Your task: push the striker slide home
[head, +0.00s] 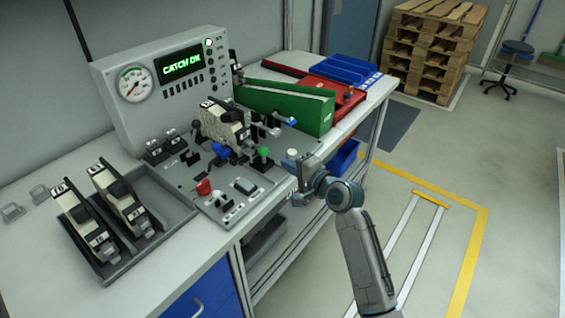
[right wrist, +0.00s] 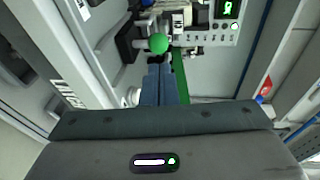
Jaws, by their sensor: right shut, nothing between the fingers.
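The test fixture (head: 228,125) stands on the bench with a latch-like unit clamped in it. A green ball knob (head: 263,152) is at its front right; it also shows in the right wrist view (right wrist: 158,43). I cannot tell for certain which part is the striker slide. My right gripper (head: 298,176) is at the bench's front edge, to the right of the green knob. In the right wrist view its dark fingers (right wrist: 160,68) are together and empty, just below the green knob in the picture. Contact is not clear. My left gripper is out of view.
The panel (head: 160,80) reads "CATCH OK". A grey tray (head: 165,248) with two similar units is at the left. A red knob (head: 203,187), a green box (head: 285,108) and a blue bin (head: 345,70) share the bench. The floor to the right is open.

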